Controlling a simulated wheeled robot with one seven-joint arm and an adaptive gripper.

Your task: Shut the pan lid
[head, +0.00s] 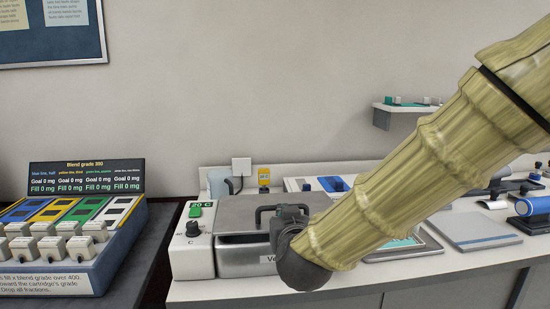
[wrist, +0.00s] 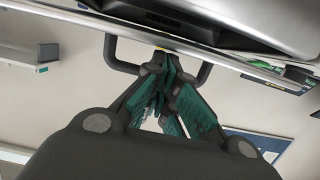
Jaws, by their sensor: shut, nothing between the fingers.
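The grey metal pan (head: 240,262) stands on the white counter, its front label partly hidden by my arm. Its grey lid (head: 235,215) lies above it, with a dark line between lid and pan at the front; I cannot tell whether it is fully shut. A black handle (head: 265,211) shows at the lid, partly behind my gripper. My gripper (head: 291,212) is at the handle in the head view. In the wrist view, my gripper (wrist: 162,62) is shut and empty, its green-padded fingertips between the sides of the black handle (wrist: 112,50). Contact is unclear.
A white control box (head: 193,245) with a knob and green display adjoins the pan's left side. A blend-grade station (head: 60,262) stands farther left. A grey flat panel (head: 473,231) and blue rollers (head: 530,206) lie right. A wall shelf (head: 408,107) hangs behind my arm.

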